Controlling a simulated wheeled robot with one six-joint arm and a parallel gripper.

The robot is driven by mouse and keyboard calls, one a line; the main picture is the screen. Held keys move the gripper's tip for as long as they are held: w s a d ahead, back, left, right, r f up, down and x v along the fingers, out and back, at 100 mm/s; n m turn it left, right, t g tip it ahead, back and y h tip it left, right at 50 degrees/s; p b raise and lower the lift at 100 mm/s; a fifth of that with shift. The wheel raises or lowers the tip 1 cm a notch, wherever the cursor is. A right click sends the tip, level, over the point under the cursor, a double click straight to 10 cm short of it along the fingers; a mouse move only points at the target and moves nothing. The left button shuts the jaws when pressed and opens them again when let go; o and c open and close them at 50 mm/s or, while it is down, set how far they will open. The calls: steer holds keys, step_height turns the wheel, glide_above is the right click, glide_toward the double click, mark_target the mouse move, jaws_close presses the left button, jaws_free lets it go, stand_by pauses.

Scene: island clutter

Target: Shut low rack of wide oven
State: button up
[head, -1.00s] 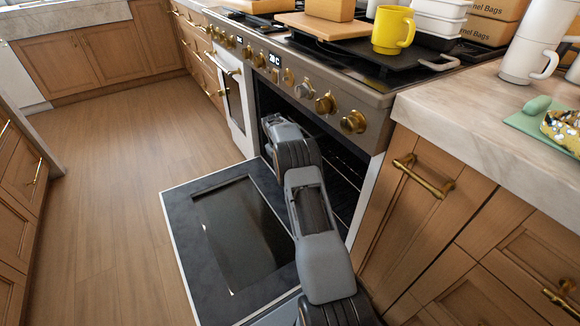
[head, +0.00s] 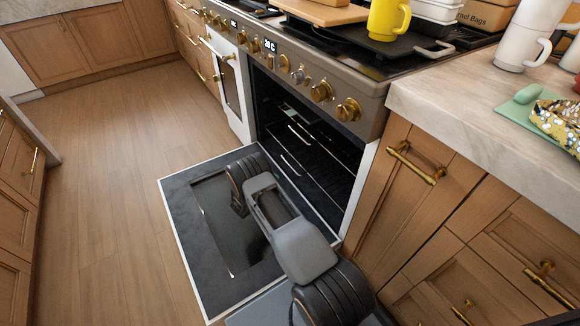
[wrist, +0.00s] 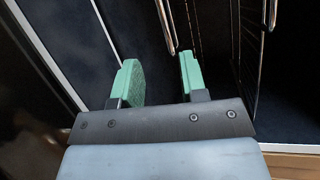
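The wide oven (head: 375,95) stands with its door (head: 185,225) folded down flat over the floor. Inside are wire racks at two heights. The low rack (head: 291,165) shows a bright front bar near the door's inner edge; how far out it sits is hard to tell. My arm reaches over the open door and hides my gripper in the head view. In the wrist view my gripper (wrist: 158,76) is open, its two green fingers apart with nothing between them. A chrome bar (wrist: 166,25) lies beyond the fingertips; I cannot tell which rack it belongs to.
A second chrome bar (wrist: 271,14) shows at the right in the wrist view. Wooden cabinets (head: 395,220) with brass handles stand right of the oven. A yellow mug (head: 389,18) and a pan stand on the cooktop. The wooden floor (head: 110,190) at left is clear.

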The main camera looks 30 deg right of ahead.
mark_target(290, 165)
steer(key=shift+n, duration=0.9)
steer(key=shift+w+r+b+x, duration=0.1)
steer(key=shift+b+x, duration=1.15)
steer(key=shift+x, duration=2.2)
steer(key=shift+w+r+b+x, duration=0.15)
steer(key=shift+b+x, duration=1.1)
steer(key=shift+x, duration=2.25)
steer(key=shift+s, duration=0.1)
jaws_close()
